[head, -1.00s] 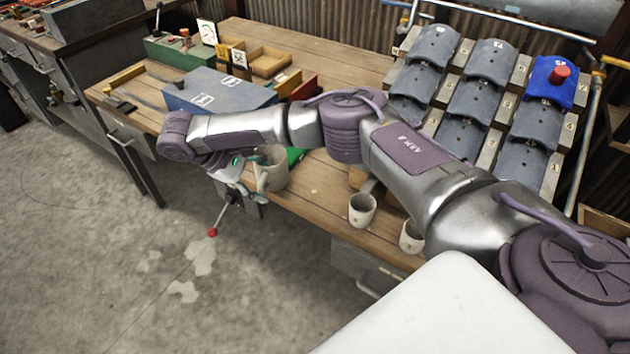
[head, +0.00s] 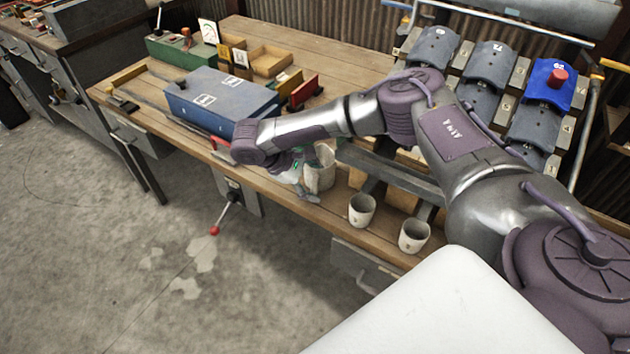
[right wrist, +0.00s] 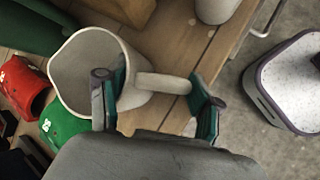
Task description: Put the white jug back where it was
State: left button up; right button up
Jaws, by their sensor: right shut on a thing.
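The white jug (head: 322,166) is over the front part of the wooden bench, left of two white cups. My right gripper (head: 295,172) is at its left side and partly hidden by my arm. In the right wrist view the open mouth of the jug (right wrist: 82,62) faces the camera. My right gripper (right wrist: 152,90) is shut on the jug's handle (right wrist: 165,83), with a finger on either side. Whether the jug touches the bench top is hard to tell. My left gripper is not in view.
The two white cups (head: 361,209) (head: 414,235) stand near the bench's front edge. A blue box (head: 220,100) is behind and left. A red-tipped lever (head: 214,230) sticks out from the bench front. Red (right wrist: 22,88) and green (right wrist: 62,124) objects lie close to the jug.

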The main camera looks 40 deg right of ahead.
jog(key=shift+f, duration=0.1)
jog(key=o, duration=1.6)
jog(key=shift+a+r, duration=0.1)
jog(key=shift+r, duration=0.2)
jog(key=v, duration=1.1)
jog(key=shift+w+a+r, duration=0.1)
jog(key=shift+a+r, duration=0.1)
jog(key=shift+r, duration=0.05)
